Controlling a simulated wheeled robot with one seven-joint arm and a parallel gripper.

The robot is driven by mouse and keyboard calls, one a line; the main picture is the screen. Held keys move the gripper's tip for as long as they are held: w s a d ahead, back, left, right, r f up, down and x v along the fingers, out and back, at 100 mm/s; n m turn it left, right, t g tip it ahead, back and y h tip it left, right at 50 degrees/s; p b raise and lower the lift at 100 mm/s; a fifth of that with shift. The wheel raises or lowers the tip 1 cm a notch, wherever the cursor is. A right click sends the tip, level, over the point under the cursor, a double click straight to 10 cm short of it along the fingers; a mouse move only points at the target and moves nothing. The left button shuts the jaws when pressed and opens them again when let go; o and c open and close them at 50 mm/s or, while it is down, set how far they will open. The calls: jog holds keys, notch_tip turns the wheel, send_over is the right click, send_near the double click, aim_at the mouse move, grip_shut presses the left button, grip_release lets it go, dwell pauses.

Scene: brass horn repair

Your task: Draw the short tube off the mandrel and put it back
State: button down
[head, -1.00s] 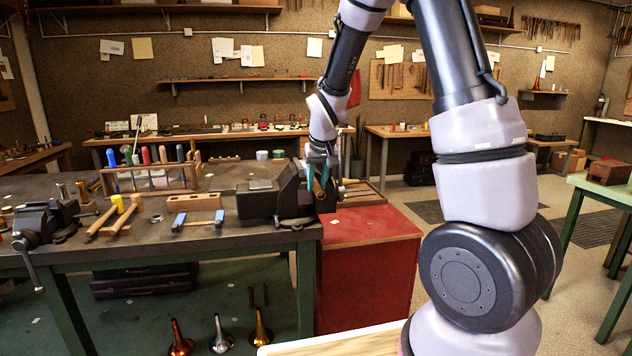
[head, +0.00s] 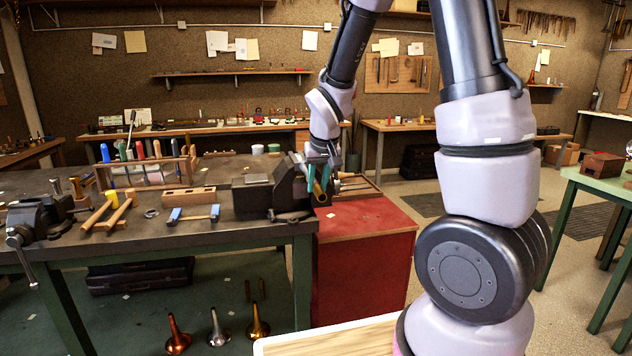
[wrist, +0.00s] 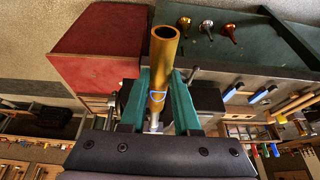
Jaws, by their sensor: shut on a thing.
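My gripper (head: 318,180) has teal fingers and is shut on the short brass tube (wrist: 163,70). In the head view it is at the bench's right end, just right of the dark vise (head: 270,195). In the wrist view the tube lies lengthwise between the fingers, its open end showing an empty bore. A pale metal piece (wrist: 154,118), perhaps the mandrel, shows at the tube's other end. I cannot tell whether the tube is still around it. Much of that end is hidden by the gripper.
A red cabinet (head: 365,250) stands beside the bench. The bench holds a tool rack (head: 150,172), mallets (head: 112,210), a wooden block (head: 188,197) and a second vise (head: 40,218). A green table (head: 605,185) stands at right.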

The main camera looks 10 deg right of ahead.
jog(key=s, duration=0.9)
jog(key=shift+s, duration=0.4)
dwell(0.4)
